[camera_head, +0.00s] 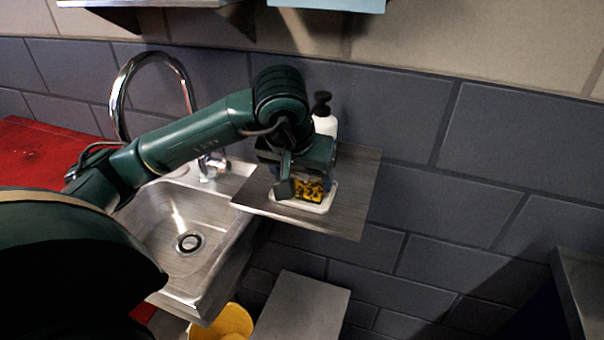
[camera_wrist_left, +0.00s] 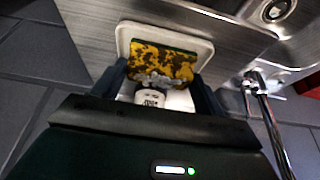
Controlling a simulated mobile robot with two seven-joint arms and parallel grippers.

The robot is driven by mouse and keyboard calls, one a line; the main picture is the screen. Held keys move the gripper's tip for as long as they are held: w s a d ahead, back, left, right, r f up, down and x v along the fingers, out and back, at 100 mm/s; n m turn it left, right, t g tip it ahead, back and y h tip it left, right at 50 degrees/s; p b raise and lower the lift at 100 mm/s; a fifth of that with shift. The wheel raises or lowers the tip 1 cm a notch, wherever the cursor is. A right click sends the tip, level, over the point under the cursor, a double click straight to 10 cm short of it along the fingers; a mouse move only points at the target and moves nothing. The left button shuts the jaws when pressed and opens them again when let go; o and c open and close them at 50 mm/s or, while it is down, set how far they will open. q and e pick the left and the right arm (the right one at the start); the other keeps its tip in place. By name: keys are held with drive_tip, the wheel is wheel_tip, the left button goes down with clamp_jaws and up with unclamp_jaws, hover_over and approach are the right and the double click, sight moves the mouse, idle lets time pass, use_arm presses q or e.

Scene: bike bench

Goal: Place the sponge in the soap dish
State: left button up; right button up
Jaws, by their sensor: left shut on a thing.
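The sponge (camera_head: 309,189) is yellow with dark patches. It also shows in the wrist view (camera_wrist_left: 160,64), between the two fingers. My left gripper (camera_head: 303,184) is shut on the sponge and points down over the soap dish. The soap dish (camera_head: 318,209) is a white, shallow tray with rounded corners; its rim shows around the sponge in the wrist view (camera_wrist_left: 165,31). The sponge lies inside the dish's outline as seen from above. I cannot tell whether it touches the dish floor. My right gripper is not in view.
The dish stands on a metal shelf (camera_head: 352,200) against the grey tiled wall. A white pump bottle (camera_head: 325,122) with a black top stands close behind my gripper. The sink (camera_head: 170,222) and curved faucet (camera_head: 121,98) are to the left. A yellow bucket (camera_head: 235,322) is below.

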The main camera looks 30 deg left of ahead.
use_arm(q)
drive_tip(key=o, duration=0.9)
drive_tip(key=shift+f, duration=0.1)
drive_tip(key=shift+o, duration=0.2)
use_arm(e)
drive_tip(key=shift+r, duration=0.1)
use_arm(q)
drive_tip(key=shift+p, duration=0.3)
drive_tip(key=p+v, duration=0.1)
drive_tip(key=v, duration=1.1)
drive_tip(key=shift+p, duration=0.4)
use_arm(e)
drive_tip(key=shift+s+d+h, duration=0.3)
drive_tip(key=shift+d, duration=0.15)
use_arm(q)
drive_tip(key=shift+s, duration=0.1)
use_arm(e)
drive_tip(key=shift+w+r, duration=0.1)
